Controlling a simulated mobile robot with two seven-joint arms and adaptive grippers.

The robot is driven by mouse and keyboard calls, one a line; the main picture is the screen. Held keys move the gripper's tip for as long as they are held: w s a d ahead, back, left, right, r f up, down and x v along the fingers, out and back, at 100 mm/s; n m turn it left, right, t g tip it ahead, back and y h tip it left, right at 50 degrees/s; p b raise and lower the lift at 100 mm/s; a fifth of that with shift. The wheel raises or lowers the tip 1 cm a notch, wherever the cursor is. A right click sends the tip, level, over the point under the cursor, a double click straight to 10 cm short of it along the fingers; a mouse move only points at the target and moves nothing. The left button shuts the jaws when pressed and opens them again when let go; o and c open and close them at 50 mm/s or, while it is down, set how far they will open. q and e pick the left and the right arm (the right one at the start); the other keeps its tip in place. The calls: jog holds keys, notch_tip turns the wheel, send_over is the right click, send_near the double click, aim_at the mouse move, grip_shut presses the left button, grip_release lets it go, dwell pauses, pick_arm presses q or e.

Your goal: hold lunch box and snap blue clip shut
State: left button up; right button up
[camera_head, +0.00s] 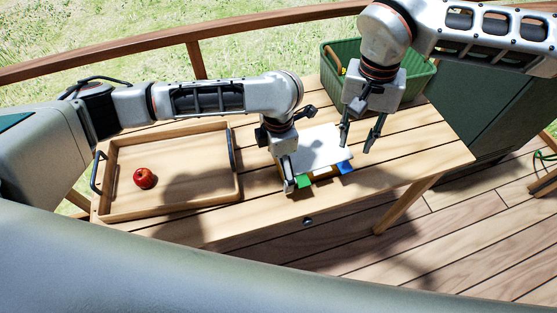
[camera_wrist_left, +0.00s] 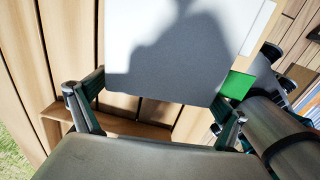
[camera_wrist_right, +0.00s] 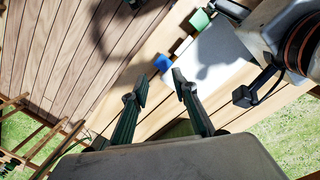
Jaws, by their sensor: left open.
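The lunch box has a white lid (camera_head: 318,148) and sits at the right part of the wooden table. A green clip (camera_head: 303,181) and a blue clip (camera_head: 346,167) stick out along its near edge; the blue clip also shows in the right wrist view (camera_wrist_right: 162,63). My left gripper (camera_head: 288,168) is open at the box's left end. In the left wrist view its fingers (camera_wrist_left: 160,90) are spread apart, with the lid between and beyond them; contact is unclear. My right gripper (camera_head: 360,137) is open and empty, above and right of the box, apart from the blue clip.
A wooden tray (camera_head: 190,195) with a red apple (camera_head: 144,178) is on the left of the table. A green basket (camera_head: 410,88) stands at the back right, behind my right gripper. The table's near edge and right end are clear.

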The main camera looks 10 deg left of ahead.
pick_arm(q)
jog(key=c, duration=1.1)
pick_arm(e)
grip_shut()
jog(key=w+d+r+n+g+y, duration=0.1)
jog(key=d+n+y, duration=0.3)
jog(key=n, duration=0.8)
jog(key=w+d+r+n+g+y, duration=0.1)
jog(key=w+d+n+g+y, duration=0.2)
jog(key=n, duration=1)
jog(key=shift+w+d+y, duration=0.25)
jog(key=shift+d+y, duration=0.1)
jog(key=shift+y, duration=0.05)
